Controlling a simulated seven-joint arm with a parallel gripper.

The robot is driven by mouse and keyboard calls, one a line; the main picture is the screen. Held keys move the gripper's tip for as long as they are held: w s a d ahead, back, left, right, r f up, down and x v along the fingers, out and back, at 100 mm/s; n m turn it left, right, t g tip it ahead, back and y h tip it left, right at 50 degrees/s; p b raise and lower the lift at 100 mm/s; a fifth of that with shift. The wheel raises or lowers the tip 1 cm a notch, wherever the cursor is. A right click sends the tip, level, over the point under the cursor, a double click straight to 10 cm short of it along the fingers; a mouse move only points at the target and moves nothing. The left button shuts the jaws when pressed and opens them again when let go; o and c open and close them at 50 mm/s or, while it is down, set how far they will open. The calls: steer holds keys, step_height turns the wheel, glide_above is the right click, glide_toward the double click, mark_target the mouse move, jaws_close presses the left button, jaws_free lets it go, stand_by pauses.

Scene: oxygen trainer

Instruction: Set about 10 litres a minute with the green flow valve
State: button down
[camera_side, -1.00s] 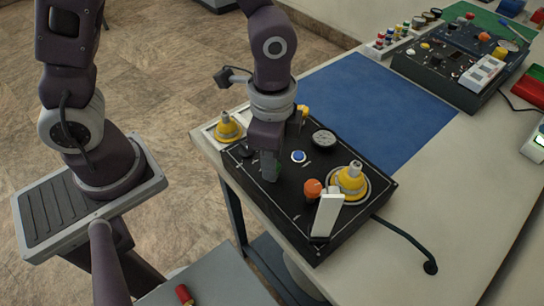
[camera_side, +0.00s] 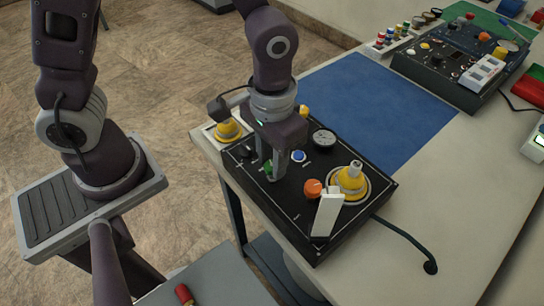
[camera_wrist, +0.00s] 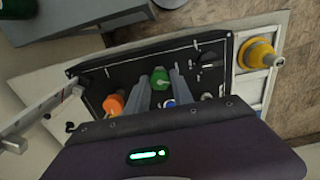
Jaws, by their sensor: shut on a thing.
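The green flow valve (camera_side: 268,168) is a small green knob on the black trainer panel (camera_side: 290,222). It shows more clearly in the wrist view (camera_wrist: 160,76), between my two grey fingertips. My gripper (camera_side: 272,174) points down over the panel and is shut on the green valve. In the side view the fingers partly hide the knob. A round dial gauge (camera_side: 323,138) sits behind it, too small to read. A white upright piece (camera_side: 327,214) stands at the panel's front right; it shows at the left in the wrist view (camera_wrist: 45,112), its markings unreadable.
An orange knob (camera_side: 313,188), a blue button (camera_side: 298,156) and a yellow fitting (camera_side: 350,180) are close by on the panel. Another yellow fitting (camera_side: 228,128) stands at its left. The blue mat (camera_side: 375,105) behind is clear.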

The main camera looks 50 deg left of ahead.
steer(key=shift+n, duration=1.3)
steer(key=c, duration=1.1)
jaws_free()
step_height(320, 180, up, 7)
steer(key=shift+r, duration=0.1)
